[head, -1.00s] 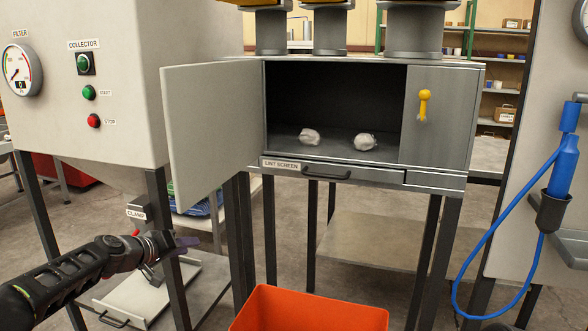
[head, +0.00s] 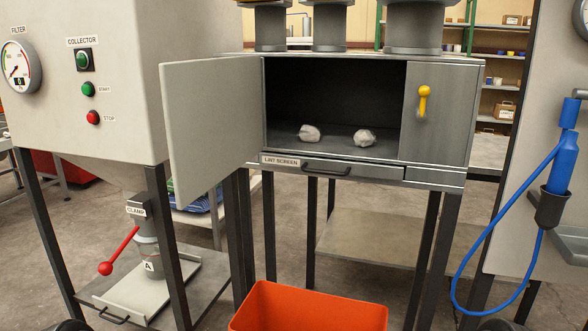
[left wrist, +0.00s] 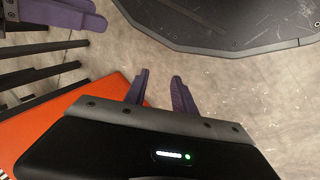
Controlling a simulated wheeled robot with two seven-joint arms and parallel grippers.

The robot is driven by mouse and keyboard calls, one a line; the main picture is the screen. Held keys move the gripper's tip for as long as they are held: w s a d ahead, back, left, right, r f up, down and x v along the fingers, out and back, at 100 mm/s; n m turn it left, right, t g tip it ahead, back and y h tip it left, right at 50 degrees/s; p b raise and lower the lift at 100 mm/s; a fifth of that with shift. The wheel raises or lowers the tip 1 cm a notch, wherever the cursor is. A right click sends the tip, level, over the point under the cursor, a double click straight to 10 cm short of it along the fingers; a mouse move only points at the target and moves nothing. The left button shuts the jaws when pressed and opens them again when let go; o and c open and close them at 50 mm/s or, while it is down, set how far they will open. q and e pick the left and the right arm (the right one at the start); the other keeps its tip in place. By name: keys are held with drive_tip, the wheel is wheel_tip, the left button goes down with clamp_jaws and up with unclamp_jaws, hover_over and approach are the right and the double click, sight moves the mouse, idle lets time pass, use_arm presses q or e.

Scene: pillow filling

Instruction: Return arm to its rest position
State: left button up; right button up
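My left gripper (left wrist: 160,92) shows in the left wrist view with its two purple fingers apart and nothing between them, above the concrete floor beside the orange bin (left wrist: 30,135). My dark base fills the top right of that view.
The lint screen cabinet (head: 435,130) has its door (head: 215,125) open, with two white lint clumps inside. The orange bin (head: 308,310) stands in front. The collector (head: 110,45) stands left, above a clamp with a red-knobbed lever (head: 106,268). A blue hose (head: 468,250) hangs right.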

use_arm(q)
drive_tip(key=s+d+r+p, duration=0.1)
drive_tip(key=s+r+p, duration=0.2)
drive_tip(key=r+p, duration=1.7)
drive_tip(key=shift+r+m+g+p, duration=0.3)
drive_tip(key=shift+g+p, duration=0.1)
drive_tip(key=shift+p, duration=0.2)
drive_tip(key=shift+d, duration=0.1)
